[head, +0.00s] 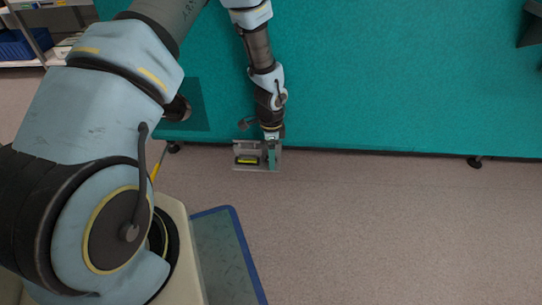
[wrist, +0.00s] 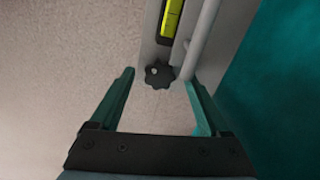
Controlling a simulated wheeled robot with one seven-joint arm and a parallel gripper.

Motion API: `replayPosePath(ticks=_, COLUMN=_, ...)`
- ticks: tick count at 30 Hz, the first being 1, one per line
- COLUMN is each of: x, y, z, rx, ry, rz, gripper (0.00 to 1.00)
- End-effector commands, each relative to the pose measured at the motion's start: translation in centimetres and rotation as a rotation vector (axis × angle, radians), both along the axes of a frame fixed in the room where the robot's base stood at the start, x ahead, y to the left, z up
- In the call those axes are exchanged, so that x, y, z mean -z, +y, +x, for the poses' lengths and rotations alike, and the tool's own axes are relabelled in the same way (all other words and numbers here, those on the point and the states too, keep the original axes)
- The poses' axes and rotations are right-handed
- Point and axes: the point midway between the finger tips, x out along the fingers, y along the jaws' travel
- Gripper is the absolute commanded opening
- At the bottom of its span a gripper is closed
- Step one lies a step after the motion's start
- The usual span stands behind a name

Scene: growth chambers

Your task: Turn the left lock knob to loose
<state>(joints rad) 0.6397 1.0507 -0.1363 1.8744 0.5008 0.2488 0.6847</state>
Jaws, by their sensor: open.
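A black lobed knob (wrist: 159,74) sits at the near end of a grey metal bracket (wrist: 150,42) in the wrist view. A yellow-green level vial (wrist: 172,20) is set in the bracket beyond the knob. My gripper (wrist: 160,82) is open, with one teal finger on each side of the knob in the picture. I cannot tell whether either finger touches it. In the head view my gripper (head: 271,158) points down at the right part of the bracket (head: 240,168). The knob is not clear there. Its loose or tight state cannot be read.
A teal panel (head: 390,80) stands right behind the bracket, with small dark feet (head: 474,162) under its lower edge. The speckled floor (head: 400,230) to the right is clear. A blue-edged panel (head: 228,260) lies at the lower middle. Shelves with a blue bin (head: 18,45) are at the far left.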

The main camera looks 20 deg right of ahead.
Motion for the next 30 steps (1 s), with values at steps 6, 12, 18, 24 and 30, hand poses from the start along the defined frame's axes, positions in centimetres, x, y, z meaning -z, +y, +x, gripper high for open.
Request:
replayPosePath(ticks=6, x=-0.04, y=0.0, z=0.0, rx=0.0, ry=0.0, rz=0.0, gripper=0.71)
replayPosePath(ticks=12, x=-0.04, y=0.0, z=-0.01, rx=0.0, ry=0.0, rz=0.0, gripper=0.48)
replayPosePath(ticks=18, x=-0.04, y=0.0, z=0.0, rx=0.0, ry=0.0, rz=0.0, gripper=0.26)
replayPosePath(ticks=24, x=-0.04, y=0.0, z=0.01, rx=0.0, ry=0.0, rz=0.0, gripper=0.03)
replayPosePath(ticks=30, x=-0.07, y=-0.01, z=0.02, rx=-0.003, ry=0.0, rz=0.0, gripper=0.0)
